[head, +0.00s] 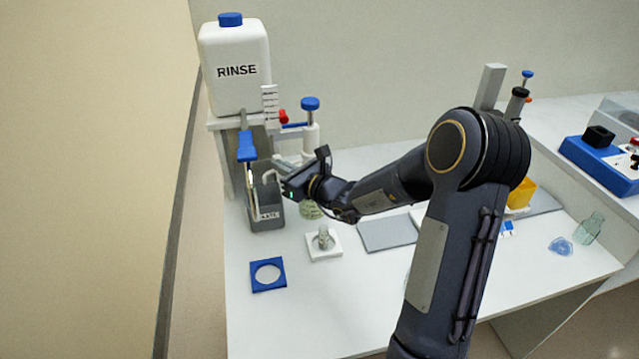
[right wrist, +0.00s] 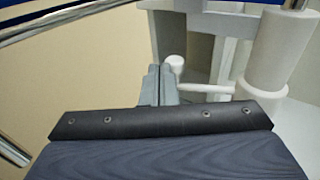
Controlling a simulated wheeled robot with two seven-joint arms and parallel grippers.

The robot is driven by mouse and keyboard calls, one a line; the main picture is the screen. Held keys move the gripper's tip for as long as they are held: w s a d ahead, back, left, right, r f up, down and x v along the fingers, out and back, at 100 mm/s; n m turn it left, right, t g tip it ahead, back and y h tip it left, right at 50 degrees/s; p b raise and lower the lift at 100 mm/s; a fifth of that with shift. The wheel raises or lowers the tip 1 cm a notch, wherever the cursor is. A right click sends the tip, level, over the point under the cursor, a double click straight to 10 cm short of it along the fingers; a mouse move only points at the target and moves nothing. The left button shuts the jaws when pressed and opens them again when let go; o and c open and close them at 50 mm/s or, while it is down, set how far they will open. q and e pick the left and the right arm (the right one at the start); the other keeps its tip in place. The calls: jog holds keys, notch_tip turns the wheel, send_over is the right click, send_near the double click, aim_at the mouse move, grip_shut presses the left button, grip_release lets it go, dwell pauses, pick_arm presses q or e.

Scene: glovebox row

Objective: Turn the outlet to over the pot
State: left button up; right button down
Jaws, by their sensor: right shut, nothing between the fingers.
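My right gripper (head: 272,177) reaches in from the right, just above the grey pot (head: 266,213) with pale lettering on its front. Its fingers (right wrist: 164,85) are shut with nothing between them in the right wrist view. A thin metal tube (head: 250,180), which looks like the outlet, comes down under a blue handle (head: 247,146) at the pot's left side. I cannot tell whether its end is over the pot's opening or beside it. A metal tube (right wrist: 60,22) also crosses the top left of the right wrist view, apart from the fingers. My left gripper is not in view.
A white RINSE bottle (head: 235,70) stands on a raised stand behind the pot. A white post with a blue knob (head: 310,104) stands close to my gripper. A blue frame (head: 268,275) and a white holder (head: 324,242) lie in front.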

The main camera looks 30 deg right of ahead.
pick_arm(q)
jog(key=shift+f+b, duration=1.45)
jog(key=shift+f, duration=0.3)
pick_arm(e)
jog(key=shift+x, duration=2.2)
jog(key=shift+w+d+r, duration=0.1)
jog(key=shift+d+r, duration=0.05)
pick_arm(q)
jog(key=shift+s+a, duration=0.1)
